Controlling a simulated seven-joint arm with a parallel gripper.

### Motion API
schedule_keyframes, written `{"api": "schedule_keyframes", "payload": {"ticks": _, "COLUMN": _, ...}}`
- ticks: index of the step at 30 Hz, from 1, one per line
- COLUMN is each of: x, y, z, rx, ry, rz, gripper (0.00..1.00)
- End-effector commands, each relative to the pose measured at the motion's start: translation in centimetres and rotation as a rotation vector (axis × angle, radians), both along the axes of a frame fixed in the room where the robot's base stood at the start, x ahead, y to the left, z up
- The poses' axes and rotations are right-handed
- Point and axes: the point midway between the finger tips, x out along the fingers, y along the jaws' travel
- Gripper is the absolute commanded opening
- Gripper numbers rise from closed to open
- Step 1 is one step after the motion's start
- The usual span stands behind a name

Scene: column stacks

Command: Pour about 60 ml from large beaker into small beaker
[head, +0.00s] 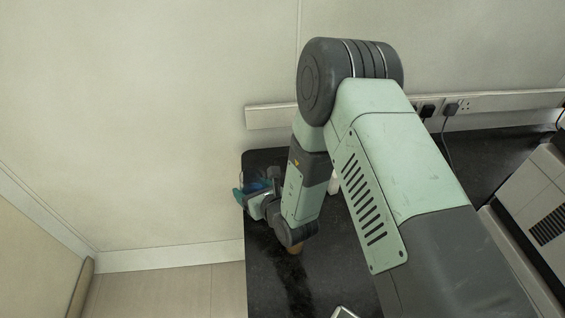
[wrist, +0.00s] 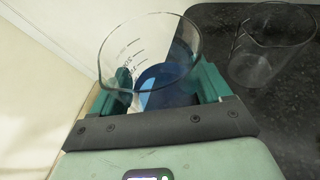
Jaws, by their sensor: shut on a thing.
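The small beaker (wrist: 258,68) is clear glass and stands on the black bench to the right, apart from the held one. I see no liquid in it. In the head view my gripper (head: 253,190) is at the bench's left edge, and the small beaker is not clearly visible.
The black bench top (head: 265,285) ends on the left near a pale wall (head: 150,110). A white-grey machine (head: 535,205) stands at right. Sockets with plugs (head: 450,108) line the back wall.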

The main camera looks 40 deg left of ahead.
Motion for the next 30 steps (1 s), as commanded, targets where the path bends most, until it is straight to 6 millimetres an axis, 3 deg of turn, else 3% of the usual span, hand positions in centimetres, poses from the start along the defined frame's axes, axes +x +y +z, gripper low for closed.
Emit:
{"api": "schedule_keyframes", "payload": {"ticks": 8, "x": 1.7, "y": -0.3, "z": 1.1, "rx": 0.024, "ry": 0.249, "rz": -0.004, "gripper": 0.4}}
{"api": "schedule_keyframes", "payload": {"ticks": 22, "x": 3.9, "y": -0.5, "z": 6.0, "rx": 0.054, "ry": 0.549, "rz": -0.002, "gripper": 0.4}}
{"api": "schedule_keyframes", "payload": {"ticks": 30, "x": 3.9, "y": -0.5, "z": 6.5, "rx": 0.068, "ry": 0.708, "rz": -0.002, "gripper": 0.4}}
